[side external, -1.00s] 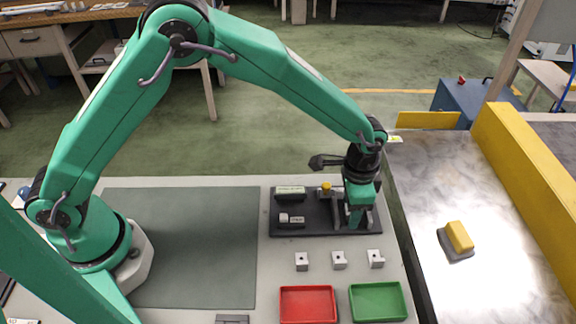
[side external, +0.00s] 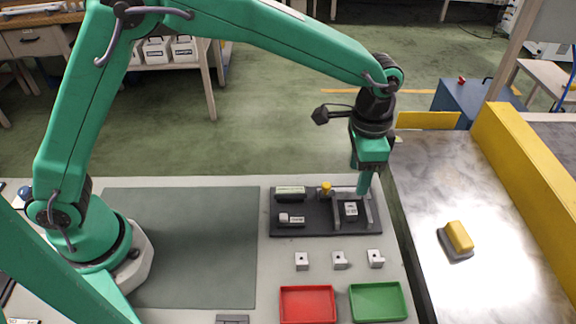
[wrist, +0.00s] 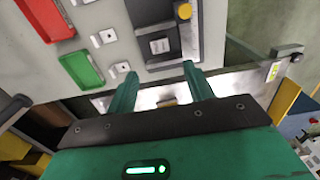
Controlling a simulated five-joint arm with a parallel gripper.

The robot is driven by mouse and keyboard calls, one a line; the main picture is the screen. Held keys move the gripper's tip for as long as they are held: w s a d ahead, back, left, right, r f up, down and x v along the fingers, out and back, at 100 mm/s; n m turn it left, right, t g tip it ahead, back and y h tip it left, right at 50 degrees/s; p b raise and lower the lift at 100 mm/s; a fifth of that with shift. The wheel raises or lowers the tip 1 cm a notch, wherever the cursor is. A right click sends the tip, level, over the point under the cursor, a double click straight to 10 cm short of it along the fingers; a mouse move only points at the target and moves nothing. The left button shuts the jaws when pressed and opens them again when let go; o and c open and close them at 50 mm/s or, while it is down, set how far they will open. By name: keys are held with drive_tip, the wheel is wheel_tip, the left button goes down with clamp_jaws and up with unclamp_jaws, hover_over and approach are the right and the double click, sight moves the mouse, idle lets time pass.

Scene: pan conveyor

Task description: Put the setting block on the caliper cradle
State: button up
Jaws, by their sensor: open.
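A small pale block with a dark label, which looks like the setting block (side external: 351,209), rests on the right part of the dark fixture plate (side external: 310,229). It sits between upright grey parts that look like the caliper cradle (side external: 337,204), with a yellow knob (side external: 326,187) at the back. The block also shows in the wrist view (wrist: 160,46), beyond the fingertips. My gripper (side external: 363,190) is above and slightly right of the block, apart from it. In the wrist view its two fingers (wrist: 160,70) are spread and empty. Exact contact under the block is too small to tell.
Two labelled pieces (side external: 290,192) lie on the plate's left part. Several small metal blocks (side external: 339,260) stand in front of it, with a red tray (side external: 308,304) and a green tray (side external: 378,302) nearer. A conveyor (side external: 430,200) at right carries a yellow piece (side external: 459,236).

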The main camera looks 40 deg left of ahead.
drive_tip(key=shift+r, duration=0.55)
drive_tip(key=s+a+r+n+t, duration=0.1)
drive_tip(key=s+a+r+n, duration=0.15)
drive_tip(key=a+r, duration=0.4)
drive_tip(key=s+a+r+n+t, duration=0.1)
drive_tip(key=s+a+r, duration=0.25)
drive_tip(key=a, duration=0.55)
drive_tip(key=s+a+r+n+t, duration=0.1)
drive_tip(key=s+a+n+t, duration=0.2)
drive_tip(key=s+a, duration=0.9)
drive_tip(key=s+n, duration=0.2)
drive_tip(key=s, duration=0.1)
drive_tip(key=shift+t, duration=0.3)
